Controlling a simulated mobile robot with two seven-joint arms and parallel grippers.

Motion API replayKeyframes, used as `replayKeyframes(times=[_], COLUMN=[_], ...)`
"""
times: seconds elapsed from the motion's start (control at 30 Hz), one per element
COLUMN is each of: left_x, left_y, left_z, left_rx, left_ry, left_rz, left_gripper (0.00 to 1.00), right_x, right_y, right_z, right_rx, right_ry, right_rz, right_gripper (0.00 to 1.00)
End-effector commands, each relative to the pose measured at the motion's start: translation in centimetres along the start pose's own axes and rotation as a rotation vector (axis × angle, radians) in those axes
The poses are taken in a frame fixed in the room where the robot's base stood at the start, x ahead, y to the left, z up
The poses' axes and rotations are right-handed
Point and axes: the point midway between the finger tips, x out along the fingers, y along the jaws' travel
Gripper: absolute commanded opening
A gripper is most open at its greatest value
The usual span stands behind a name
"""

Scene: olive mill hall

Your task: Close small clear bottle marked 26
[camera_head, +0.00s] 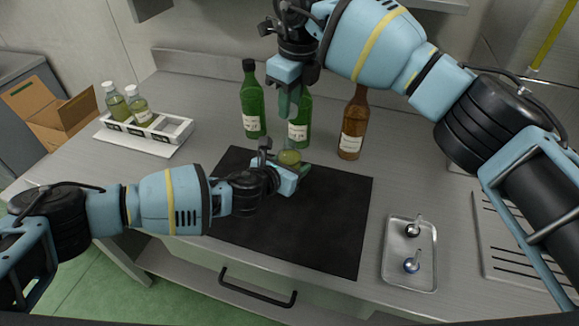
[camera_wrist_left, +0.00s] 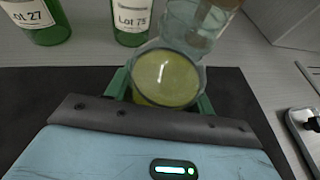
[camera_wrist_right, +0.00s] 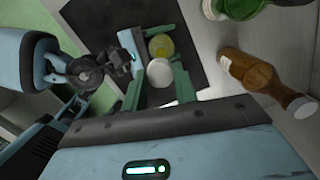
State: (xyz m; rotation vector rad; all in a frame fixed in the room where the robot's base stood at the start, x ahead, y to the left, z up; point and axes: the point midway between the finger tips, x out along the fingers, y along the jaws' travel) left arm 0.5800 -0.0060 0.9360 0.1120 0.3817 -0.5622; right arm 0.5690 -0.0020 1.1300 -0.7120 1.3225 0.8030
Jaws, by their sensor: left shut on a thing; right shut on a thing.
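The small clear bottle (camera_head: 289,157) holds yellow-green liquid and stands over the black mat. My left gripper (camera_head: 287,176) is shut around its lower body. In the left wrist view the bottle (camera_wrist_left: 166,78) fills the space between the fingers, and its clear upper part leans up and right. No number 26 is readable. My right gripper (camera_head: 289,103) is above the bottle, pointing down, shut on a white round cap (camera_wrist_right: 159,73). The cap shows between its green fingertips, beside the yellow liquid. Whether cap and bottle neck touch is hidden.
Two green bottles (camera_head: 253,105) and a brown bottle (camera_head: 351,130) stand behind the black mat (camera_head: 330,225). A white rack (camera_head: 165,146) with two small bottles is at left. A metal tray (camera_head: 397,250) with two small stoppers is at right. The mat's front is clear.

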Motion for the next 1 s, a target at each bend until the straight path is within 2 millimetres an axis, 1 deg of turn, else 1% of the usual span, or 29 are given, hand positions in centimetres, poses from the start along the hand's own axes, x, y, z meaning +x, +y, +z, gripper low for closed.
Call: replayKeyframes(times=[0.03,0.1,0.27,0.63,1.0], left_x=[0.0,0.0,0.0,0.0,0.0], left_y=[0.0,0.0,0.1,0.1,0.1], left_z=[0.0,0.0,0.0,0.0,0.0], left_rx=[0.0,0.0,0.0,0.0,0.0], left_ry=[0.0,0.0,0.0,0.0,0.0], left_rz=[0.001,0.001,0.001,0.001,0.002], left_gripper=[0.21,0.12,0.12,0.12,0.12], right_x=[0.0,0.0,0.6,4.8,5.0], right_y=[0.0,0.0,0.0,0.0,0.0], right_z=[0.0,0.0,-0.1,-0.6,-0.6], right_rx=[0.0,0.0,0.0,0.0,0.0], right_ry=[0.0,0.0,0.002,0.006,0.005], right_rz=[0.0,0.0,0.001,0.001,0.0], right_gripper=[0.08,0.08,0.08,0.08,0.08])
